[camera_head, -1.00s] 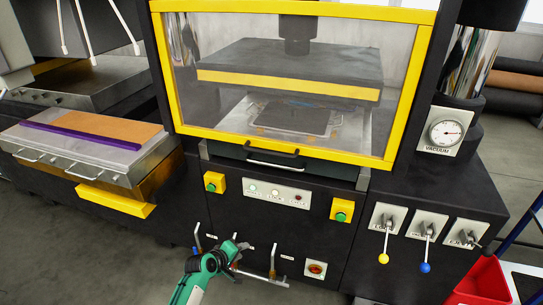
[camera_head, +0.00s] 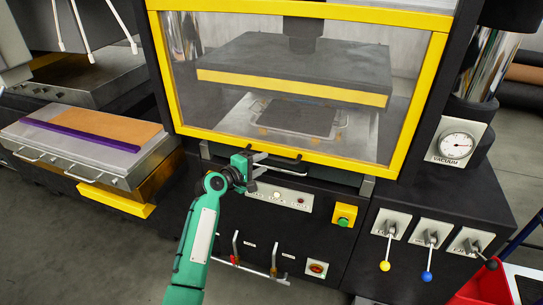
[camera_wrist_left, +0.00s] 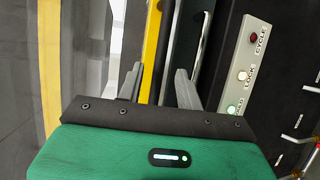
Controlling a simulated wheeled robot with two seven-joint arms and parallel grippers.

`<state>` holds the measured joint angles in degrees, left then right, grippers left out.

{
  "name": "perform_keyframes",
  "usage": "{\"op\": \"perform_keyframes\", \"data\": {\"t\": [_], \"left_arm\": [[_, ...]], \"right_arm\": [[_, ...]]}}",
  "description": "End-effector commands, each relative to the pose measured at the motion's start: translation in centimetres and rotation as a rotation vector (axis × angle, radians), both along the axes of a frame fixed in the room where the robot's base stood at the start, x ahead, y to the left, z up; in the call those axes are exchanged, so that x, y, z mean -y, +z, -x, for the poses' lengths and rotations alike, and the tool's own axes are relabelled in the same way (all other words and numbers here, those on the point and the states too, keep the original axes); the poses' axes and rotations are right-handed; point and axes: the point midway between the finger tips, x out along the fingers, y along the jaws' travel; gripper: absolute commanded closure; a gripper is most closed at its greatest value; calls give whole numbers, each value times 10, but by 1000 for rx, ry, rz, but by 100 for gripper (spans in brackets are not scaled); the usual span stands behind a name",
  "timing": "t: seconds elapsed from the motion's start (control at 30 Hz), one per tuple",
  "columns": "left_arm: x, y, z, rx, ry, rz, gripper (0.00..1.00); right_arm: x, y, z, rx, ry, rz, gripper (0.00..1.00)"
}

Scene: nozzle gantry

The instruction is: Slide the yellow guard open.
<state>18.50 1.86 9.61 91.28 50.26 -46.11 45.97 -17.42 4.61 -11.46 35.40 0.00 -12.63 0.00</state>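The yellow guard (camera_head: 350,14) is a yellow frame around a clear pane on the front of the black press. It is down, covering the press opening. A dark handle (camera_head: 286,154) sits at its bottom bar. My left gripper (camera_head: 272,161) is at that handle, just below the bottom bar. In the left wrist view its two grey fingers (camera_wrist_left: 158,88) are apart, with a yellow bar (camera_wrist_left: 153,45) of the guard running up beyond the gap between them. I cannot tell whether they touch the handle. My right gripper is in neither view.
Below the guard are a lamp panel (camera_head: 277,195), a green button (camera_head: 344,215) and upright levers (camera_head: 274,260). A side table (camera_head: 75,150) stands at left. A vacuum gauge (camera_head: 456,146) and levers with yellow and blue knobs (camera_head: 427,277) are at right.

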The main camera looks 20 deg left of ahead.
Motion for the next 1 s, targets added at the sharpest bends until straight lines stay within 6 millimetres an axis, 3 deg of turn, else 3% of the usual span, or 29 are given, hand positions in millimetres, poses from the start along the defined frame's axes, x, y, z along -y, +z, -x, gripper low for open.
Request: {"op": "perform_keyframes", "data": {"t": [0.3, 0.77, 0.8, 1.0], "left_arm": [[18, -7, -40, 0, 0, 2, 64], [23, -11, -50, 0, 0, 0, 64], [23, -11, -50, 0, 0, 0, 66], [23, -11, -49, 0, 0, 0, 100]], "right_arm": [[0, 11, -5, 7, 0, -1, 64], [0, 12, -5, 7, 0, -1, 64], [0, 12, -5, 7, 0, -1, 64], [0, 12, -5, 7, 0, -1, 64]]}}
